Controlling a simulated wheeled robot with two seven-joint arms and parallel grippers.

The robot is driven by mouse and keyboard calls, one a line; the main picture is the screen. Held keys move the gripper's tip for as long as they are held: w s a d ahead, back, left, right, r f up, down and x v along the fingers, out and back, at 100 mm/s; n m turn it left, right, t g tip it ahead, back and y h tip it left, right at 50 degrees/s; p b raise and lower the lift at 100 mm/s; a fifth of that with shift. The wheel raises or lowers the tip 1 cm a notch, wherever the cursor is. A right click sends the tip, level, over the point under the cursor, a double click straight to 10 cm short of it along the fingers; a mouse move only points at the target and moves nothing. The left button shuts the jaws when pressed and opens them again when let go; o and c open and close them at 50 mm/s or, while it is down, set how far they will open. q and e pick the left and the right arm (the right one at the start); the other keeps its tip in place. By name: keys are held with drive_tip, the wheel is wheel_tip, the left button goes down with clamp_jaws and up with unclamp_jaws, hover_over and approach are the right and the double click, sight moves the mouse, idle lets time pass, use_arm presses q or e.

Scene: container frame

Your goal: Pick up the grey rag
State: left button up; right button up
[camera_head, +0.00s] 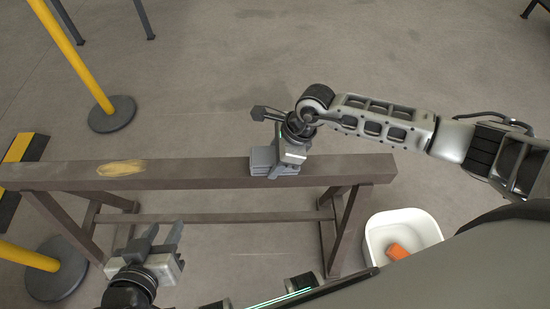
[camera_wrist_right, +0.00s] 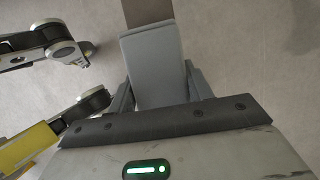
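The grey rag (camera_head: 275,171) lies folded in layers on the brown beam (camera_head: 215,173), right of its middle. It also shows in the right wrist view (camera_wrist_right: 152,65), with the beam's end of view beyond it. My right gripper (camera_head: 276,160) is down at the rag from above. In the right wrist view its two fingers stand wide apart, one on each side of the rag. Any contact between fingers and rag is hard to make out. My left gripper (camera_head: 162,238) is open and empty, in front of the beam and low to the left.
A yellowish worn patch (camera_head: 121,168) marks the beam's left part. A white bin (camera_head: 413,220) with an orange item (camera_head: 397,251) stands at the lower right. Yellow posts on round dark bases (camera_head: 111,114) stand at the left. The floor behind the beam is mostly clear.

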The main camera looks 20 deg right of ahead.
sight(273, 155)
drive_tip(key=shift+r, duration=0.1)
drive_tip(key=shift+r+p, duration=0.3)
drive_tip(key=shift+r, duration=0.2)
drive_tip(key=v, duration=0.3)
drive_tip(key=shift+a+r, duration=0.25)
drive_tip(key=shift+a, duration=0.05)
drive_tip(key=s+d+r, duration=0.1)
drive_tip(key=r, duration=0.1)
drive_tip(key=s+d+r, duration=0.1)
drive_tip(key=r, duration=0.1)
drive_tip(key=shift+s+d+r, duration=0.1)
drive_tip(key=shift+s+d, duration=0.2)
drive_tip(key=shift+s, duration=0.05)
drive_tip(key=s+d+r, duration=0.1)
drive_tip(key=s+d, duration=0.1)
drive_tip(key=s+d+r, duration=0.4)
drive_tip(key=s, duration=0.1)
drive_tip(key=shift+d+b, duration=0.3)
drive_tip(key=o, duration=0.5)
drive_tip(key=shift+c, duration=0.2)
drive_tip(key=c, duration=0.4)
drive_tip(key=shift+o, duration=0.2)
drive_tip(key=shift+f, duration=0.1)
